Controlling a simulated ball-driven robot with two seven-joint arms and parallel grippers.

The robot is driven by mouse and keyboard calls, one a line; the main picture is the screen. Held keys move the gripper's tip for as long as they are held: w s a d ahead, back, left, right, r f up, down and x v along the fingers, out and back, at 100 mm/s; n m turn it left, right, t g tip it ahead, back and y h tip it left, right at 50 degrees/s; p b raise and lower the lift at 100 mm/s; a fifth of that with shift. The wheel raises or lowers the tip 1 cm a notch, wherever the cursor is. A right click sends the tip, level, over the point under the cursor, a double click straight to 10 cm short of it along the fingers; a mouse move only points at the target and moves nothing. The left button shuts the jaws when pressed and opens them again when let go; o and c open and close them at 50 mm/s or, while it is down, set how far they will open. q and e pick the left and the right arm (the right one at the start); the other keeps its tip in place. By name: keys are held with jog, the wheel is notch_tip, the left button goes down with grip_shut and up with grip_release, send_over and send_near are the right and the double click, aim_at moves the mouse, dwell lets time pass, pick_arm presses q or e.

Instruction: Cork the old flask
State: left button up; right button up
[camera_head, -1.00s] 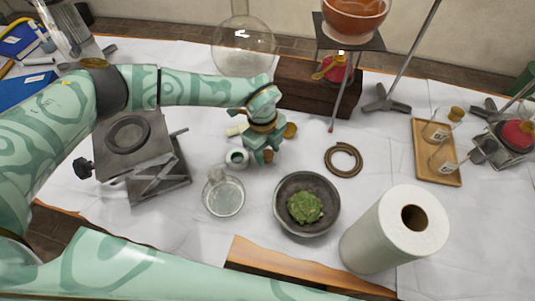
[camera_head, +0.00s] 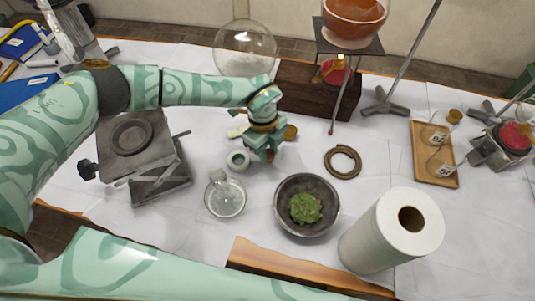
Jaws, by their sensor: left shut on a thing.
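My left gripper (camera_head: 267,153) is low over the white-covered table, near the middle. It is shut on a small brown thing, probably a cork, mostly hidden by the fingers. A clear glass flask (camera_head: 226,199) stands just left of and nearer than the gripper, apart from it. A large round glass flask (camera_head: 245,50) stands behind the arm. Two small labelled glass flasks are on the wooden tray (camera_head: 420,176) at the right. I cannot tell which flask is the old one. A tan cork-like piece (camera_head: 290,132) lies right beside the gripper. My right gripper is not in view.
A stone bowl with green matter (camera_head: 305,208) stands in front of the gripper. A tripod with a copper-coloured vessel (camera_head: 352,20) is behind.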

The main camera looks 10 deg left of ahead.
pick_arm(q)
jog(key=shift+r+p, duration=1.05)
jog(key=shift+r, duration=0.25)
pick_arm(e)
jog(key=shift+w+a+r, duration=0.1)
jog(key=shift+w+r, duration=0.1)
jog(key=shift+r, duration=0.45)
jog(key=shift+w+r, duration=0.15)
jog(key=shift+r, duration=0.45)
